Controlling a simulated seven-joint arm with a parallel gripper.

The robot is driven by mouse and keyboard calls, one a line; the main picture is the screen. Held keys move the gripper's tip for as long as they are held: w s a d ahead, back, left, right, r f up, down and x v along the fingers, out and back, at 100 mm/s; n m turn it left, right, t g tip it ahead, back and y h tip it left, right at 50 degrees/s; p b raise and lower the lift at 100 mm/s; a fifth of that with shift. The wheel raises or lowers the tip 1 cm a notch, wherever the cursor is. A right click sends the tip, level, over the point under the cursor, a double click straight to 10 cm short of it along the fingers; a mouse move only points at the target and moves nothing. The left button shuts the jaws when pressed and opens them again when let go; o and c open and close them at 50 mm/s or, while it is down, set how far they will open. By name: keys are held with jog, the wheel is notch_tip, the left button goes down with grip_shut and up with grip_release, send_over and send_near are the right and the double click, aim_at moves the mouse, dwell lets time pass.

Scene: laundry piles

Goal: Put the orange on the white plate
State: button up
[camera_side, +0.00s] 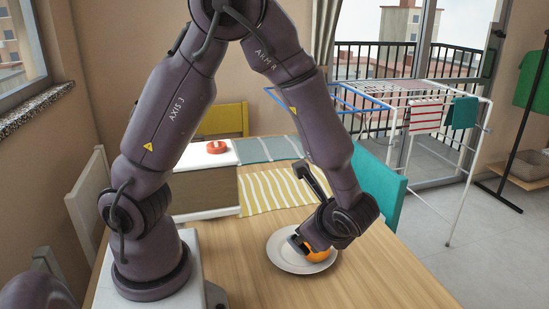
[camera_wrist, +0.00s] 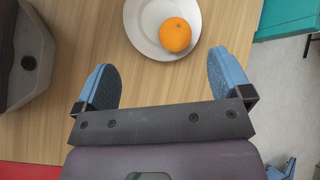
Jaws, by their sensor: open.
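The white plate (camera_side: 281,262) lies on the wooden table below my wrist in the side view; it also shows at the top of the wrist view (camera_wrist: 146,43). The orange (camera_side: 318,255) rests on the plate, partly hidden behind my gripper in the side view. In the wrist view the orange (camera_wrist: 175,35) is whole and lies right of the plate's visible middle, inside its rim. My gripper (camera_wrist: 164,78) is open, with its blue fingers wide apart and only bare table between them. The orange lies beyond the fingertips, clear of both. In the side view my gripper (camera_side: 301,241) hangs over the plate.
A box (camera_side: 207,184) with a red round object (camera_side: 217,147) on it stands on the table behind the plate. Yellow-striped (camera_side: 281,189) and grey-blue (camera_side: 268,149) cloths lie beside it. A teal chair (camera_side: 379,188) stands at the table's right edge. The table front is clear.

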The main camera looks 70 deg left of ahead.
jog(key=s+r+n+t+h, duration=0.1)
jog(key=s+r+n+h, duration=0.2)
jog(key=r, duration=0.3)
jog(key=s+d+r+n+t+h, duration=0.1)
jog(key=s+r+n+t+h, duration=0.1)
jog(key=r+n, duration=0.3)
jog(key=s+d+r+n+t+h, duration=0.1)
jog(key=s+r+n+t+h, duration=0.1)
jog(key=s+r+n+h, duration=0.2)
jog(key=v, duration=0.3)
jog(key=shift+w+r, duration=0.25)
jog(key=shift+r, duration=0.05)
